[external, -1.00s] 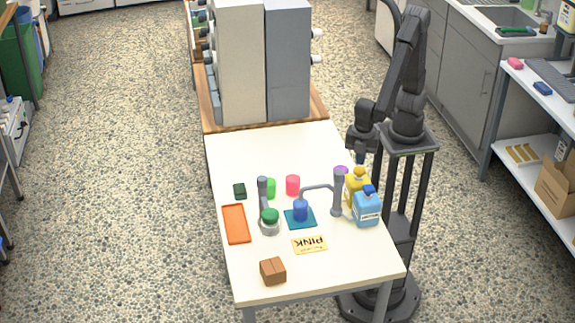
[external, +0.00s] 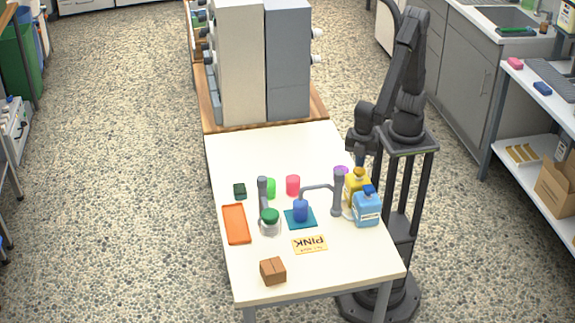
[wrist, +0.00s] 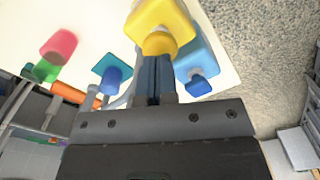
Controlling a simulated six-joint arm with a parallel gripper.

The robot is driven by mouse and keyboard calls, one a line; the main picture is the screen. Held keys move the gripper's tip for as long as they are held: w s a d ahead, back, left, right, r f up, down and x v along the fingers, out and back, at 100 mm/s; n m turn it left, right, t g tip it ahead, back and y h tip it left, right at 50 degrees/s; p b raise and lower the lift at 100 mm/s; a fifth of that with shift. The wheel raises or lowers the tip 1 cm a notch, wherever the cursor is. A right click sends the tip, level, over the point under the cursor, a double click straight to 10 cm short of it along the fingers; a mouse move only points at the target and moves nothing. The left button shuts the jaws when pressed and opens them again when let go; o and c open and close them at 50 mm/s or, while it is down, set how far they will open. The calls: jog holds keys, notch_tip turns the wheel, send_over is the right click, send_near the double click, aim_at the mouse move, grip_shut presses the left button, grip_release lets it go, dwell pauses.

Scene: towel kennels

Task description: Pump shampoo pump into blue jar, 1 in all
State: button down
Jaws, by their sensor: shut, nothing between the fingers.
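The blue jar (external: 300,211) stands upright on a teal square mat (external: 313,221), beneath the spout end of a bent grey tube (external: 318,187). A yellow pump bottle (external: 352,190) and a light-blue bottle with a dark-blue top (external: 367,209) stand at the table's right edge. Their labels are too small to read, so I cannot tell which is shampoo. My gripper (external: 360,161) is shut and empty, just above the yellow bottle's top. In the wrist view, my shut fingers (wrist: 155,80) overlap the yellow top (wrist: 160,42); contact is unclear.
A grey post (external: 338,197) stands close left of the bottles. A green-lidded jar (external: 269,222), red cup (external: 293,185), orange tray (external: 236,223), brown box (external: 273,271) and PINK card (external: 310,244) lie around the mat. The table's far part is clear.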

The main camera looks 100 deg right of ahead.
jog(key=shift+f, duration=1.35)
jog(key=shift+r, duration=1.8)
jog(key=shift+r, duration=0.1)
jog(key=shift+r, duration=2.95)
